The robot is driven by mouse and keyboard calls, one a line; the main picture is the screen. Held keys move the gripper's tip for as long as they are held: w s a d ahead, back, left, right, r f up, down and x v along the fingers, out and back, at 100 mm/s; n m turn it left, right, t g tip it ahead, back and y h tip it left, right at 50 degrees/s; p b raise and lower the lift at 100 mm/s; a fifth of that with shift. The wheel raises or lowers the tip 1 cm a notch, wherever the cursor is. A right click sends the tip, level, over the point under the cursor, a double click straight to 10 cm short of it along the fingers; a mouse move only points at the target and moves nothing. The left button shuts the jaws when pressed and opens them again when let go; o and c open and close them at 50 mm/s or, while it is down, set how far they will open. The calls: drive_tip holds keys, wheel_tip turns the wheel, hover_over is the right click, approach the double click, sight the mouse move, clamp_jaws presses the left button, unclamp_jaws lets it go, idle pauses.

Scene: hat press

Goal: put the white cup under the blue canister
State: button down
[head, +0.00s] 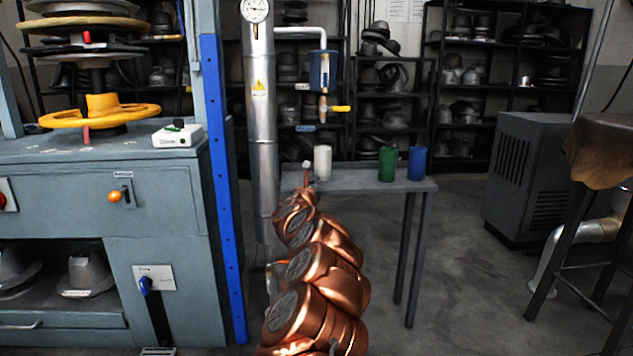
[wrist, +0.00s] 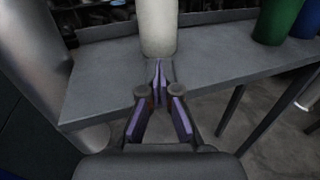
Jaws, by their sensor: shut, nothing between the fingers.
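The white cup (head: 322,163) stands upright on the grey table, on its left half. It also shows in the wrist view (wrist: 158,28), just beyond my fingertips. The blue canister (head: 323,71) hangs from a pipe above the table, with a yellow-handled valve (head: 340,108) below it. The cup stands roughly below the valve in the head view; I cannot tell the exact depth. My gripper (wrist: 158,68) is shut and empty, its fingertips together in front of the cup. I cannot tell whether they touch it. In the head view my arm hides part of the table's left front.
The grey table (head: 370,182) also bears a green cup (head: 387,164) and a blue cup (head: 417,163) at its right. A silver column (head: 260,130) with a gauge rises at the table's left. Shelves of hat forms stand behind. Table space between the white and green cups is clear.

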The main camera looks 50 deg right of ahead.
drive_tip(key=p+v, duration=0.1)
drive_tip(key=v, duration=0.5)
drive_tip(key=shift+a, duration=0.4)
drive_tip(key=shift+r, duration=0.1)
